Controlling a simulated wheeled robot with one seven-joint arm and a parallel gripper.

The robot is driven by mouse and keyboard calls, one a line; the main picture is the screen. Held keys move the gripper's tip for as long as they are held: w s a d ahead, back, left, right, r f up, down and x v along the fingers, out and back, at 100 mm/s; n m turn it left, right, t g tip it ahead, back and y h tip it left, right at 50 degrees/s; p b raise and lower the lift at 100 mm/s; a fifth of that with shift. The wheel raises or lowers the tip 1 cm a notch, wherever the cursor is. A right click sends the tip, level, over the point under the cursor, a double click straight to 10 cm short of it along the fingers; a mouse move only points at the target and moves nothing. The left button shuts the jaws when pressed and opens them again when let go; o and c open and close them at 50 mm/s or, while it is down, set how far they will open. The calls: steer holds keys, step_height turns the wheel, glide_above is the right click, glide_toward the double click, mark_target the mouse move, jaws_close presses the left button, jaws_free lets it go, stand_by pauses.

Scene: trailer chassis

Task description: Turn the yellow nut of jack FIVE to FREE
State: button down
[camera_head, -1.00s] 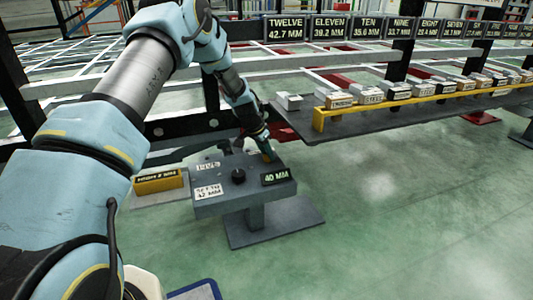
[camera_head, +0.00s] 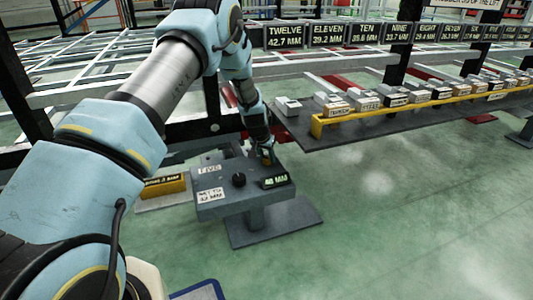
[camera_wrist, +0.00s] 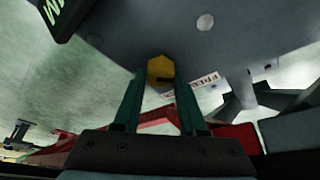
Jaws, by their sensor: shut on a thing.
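The jack FIVE stand (camera_head: 220,207) is a grey block on a pedestal, with a "FIVE" label (camera_head: 210,169), a black knob (camera_head: 239,179) and a lit millimetre display (camera_head: 275,181) on top. In the head view my gripper (camera_head: 266,158) is at the block's far right edge and mostly covers the nut. In the wrist view the yellow nut (camera_wrist: 160,69) is hexagonal, with a dark mark at its lower side. It sits between the tips of my gripper (camera_wrist: 160,82), which is shut on it. A "FREE" label (camera_wrist: 204,80) lies just right of the nut.
A yellow block (camera_head: 161,186) stands left of the jack. A grey shelf with a yellow rail (camera_head: 420,108) and several small labelled boxes lies to the right. Chassis beams (camera_head: 190,130) run behind. The green floor (camera_head: 400,220) at front right is clear.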

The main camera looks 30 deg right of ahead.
steer(key=shift+c, duration=2.3)
jaws_free()
steer(key=p+v, duration=0.3)
steer(key=v, duration=0.8)
